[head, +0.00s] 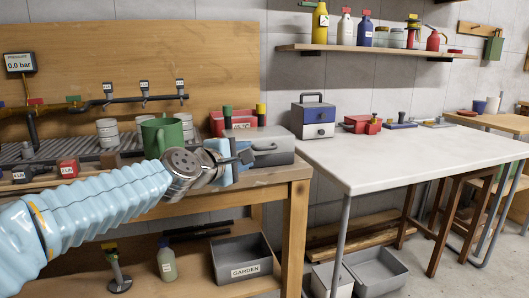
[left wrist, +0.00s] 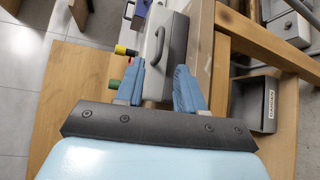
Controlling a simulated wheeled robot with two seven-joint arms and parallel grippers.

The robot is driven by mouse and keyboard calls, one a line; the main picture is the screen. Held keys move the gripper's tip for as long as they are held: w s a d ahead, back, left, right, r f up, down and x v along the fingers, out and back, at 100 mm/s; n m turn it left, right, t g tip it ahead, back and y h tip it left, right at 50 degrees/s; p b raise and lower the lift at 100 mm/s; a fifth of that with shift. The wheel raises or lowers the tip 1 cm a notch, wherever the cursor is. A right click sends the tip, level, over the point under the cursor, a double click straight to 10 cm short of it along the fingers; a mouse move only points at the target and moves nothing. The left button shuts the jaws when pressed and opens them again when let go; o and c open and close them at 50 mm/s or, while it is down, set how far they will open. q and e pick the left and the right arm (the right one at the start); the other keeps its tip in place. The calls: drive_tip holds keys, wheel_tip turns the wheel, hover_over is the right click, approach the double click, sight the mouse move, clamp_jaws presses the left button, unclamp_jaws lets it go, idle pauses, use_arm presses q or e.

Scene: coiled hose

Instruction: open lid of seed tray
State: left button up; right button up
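A grey box (head: 270,150) with a dark handle on its lid stands at the right end of the wooden workbench; it looks like the seed tray, though I see no label naming it. Its lid looks shut. My left gripper (head: 232,163) is just left of and in front of the box. In the left wrist view, the blue fingers of my left gripper (left wrist: 163,70) are spread apart, with the grey box (left wrist: 172,50) showing beyond and between them. The handle lies ahead of the fingertips, and the gripper holds nothing. I cannot tell whether the fingers touch the box. My right gripper is not in view.
A green mug (head: 161,135) and a red labelled box (head: 233,122) stand near my left arm. Yellow-topped and green-topped items are close to the grey box.

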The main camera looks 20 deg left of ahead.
sight(265, 149)
use_arm(q)
drive_tip(key=p+x, duration=0.1)
drive_tip(key=x, duration=0.9)
drive_tip(key=shift+w, duration=0.25)
drive_tip(key=shift+c, duration=0.5)
clamp_jaws()
